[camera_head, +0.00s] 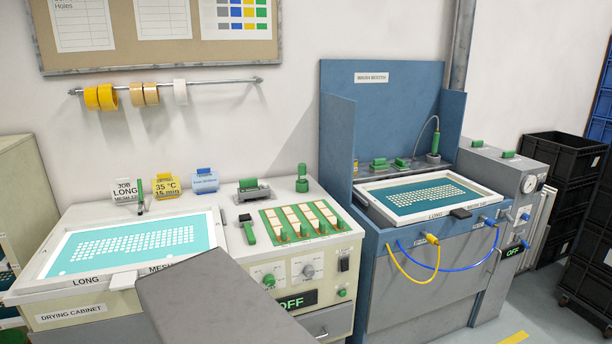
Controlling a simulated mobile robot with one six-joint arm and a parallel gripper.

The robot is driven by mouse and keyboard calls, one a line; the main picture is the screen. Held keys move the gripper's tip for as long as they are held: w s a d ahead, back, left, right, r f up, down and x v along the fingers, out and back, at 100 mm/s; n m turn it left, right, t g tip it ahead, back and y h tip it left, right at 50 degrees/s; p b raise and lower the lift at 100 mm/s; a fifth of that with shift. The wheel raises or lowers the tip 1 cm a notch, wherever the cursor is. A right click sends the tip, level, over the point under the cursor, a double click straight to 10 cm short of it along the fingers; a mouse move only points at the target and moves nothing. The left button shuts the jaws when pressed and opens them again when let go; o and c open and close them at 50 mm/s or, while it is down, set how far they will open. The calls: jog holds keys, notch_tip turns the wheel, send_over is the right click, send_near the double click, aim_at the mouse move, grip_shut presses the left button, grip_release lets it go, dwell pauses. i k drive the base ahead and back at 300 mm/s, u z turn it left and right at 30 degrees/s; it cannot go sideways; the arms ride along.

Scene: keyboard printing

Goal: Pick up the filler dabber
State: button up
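No thing in view carries a readable filler dabber label. A slim green stick (140,194) stands upright behind the left screen, by the job card. A green-knobbed upright tool (302,178) stands at the back right of the cabinet top. A green-handled tool with a dark head (247,229) lies left of the green tray. I cannot tell which of these, if any, is the dabber. A grey block at the bottom centre looks like part of my arm. My gripper is not in view.
The white-framed screen (51,264) lies on the drying cabinet (91,321). A green tray (268,227) of pale pieces lies right of it. Black crates (562,160) stand at the right.

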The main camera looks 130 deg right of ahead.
aim_at(301, 167)
jog(key=z, duration=0.25)
jog(key=k, duration=2.85)
jog(key=z, duration=0.85)
